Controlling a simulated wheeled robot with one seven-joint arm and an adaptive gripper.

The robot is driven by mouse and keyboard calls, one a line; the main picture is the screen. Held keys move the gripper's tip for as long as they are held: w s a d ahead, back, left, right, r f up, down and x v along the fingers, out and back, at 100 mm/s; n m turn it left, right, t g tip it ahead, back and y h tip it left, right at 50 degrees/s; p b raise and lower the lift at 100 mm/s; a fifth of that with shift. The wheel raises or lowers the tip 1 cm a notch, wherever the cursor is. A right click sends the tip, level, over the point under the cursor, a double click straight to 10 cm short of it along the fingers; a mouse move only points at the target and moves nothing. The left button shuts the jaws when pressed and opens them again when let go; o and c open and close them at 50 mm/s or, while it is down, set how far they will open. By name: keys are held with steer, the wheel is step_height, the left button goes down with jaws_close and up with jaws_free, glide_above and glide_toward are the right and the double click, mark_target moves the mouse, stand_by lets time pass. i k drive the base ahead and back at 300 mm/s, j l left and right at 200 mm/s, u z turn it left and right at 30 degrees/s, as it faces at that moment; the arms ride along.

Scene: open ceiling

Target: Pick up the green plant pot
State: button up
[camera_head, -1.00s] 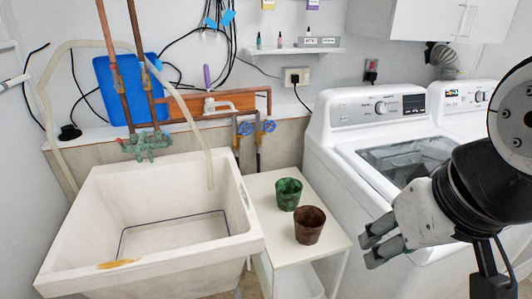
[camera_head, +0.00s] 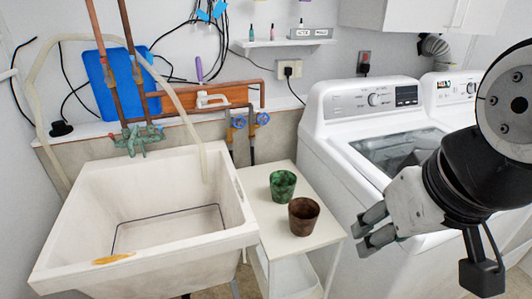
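The green plant pot (camera_head: 283,186) stands upright on a small white side table (camera_head: 256,197) between the sink and the washing machine. A brown pot (camera_head: 303,217) stands in front of it and a little to the right, very close to it. My gripper (camera_head: 360,232) is at the right, in front of the washing machine and to the right of both pots. Its two fingers are apart with nothing between them. It is not touching either pot.
A large white sink (camera_head: 225,238) is left of the table. A white washing machine (camera_head: 335,133) stands to the right, with another beside it. Copper pipes and a small wall shelf (camera_head: 290,42) are behind. The table's left front part is clear.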

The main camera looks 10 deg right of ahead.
mark_target(283, 183)
steer(key=j+z, duration=0.2)
steer(key=j, duration=0.4)
steer(key=k+j+z, duration=0.15)
steer(key=j, duration=0.45)
steer(key=i+j+z, duration=0.3)
steer(key=j, duration=0.35)
steer(key=i+j+z, duration=0.15)
steer(key=i+j, duration=0.15)
steer(key=j, duration=0.1)
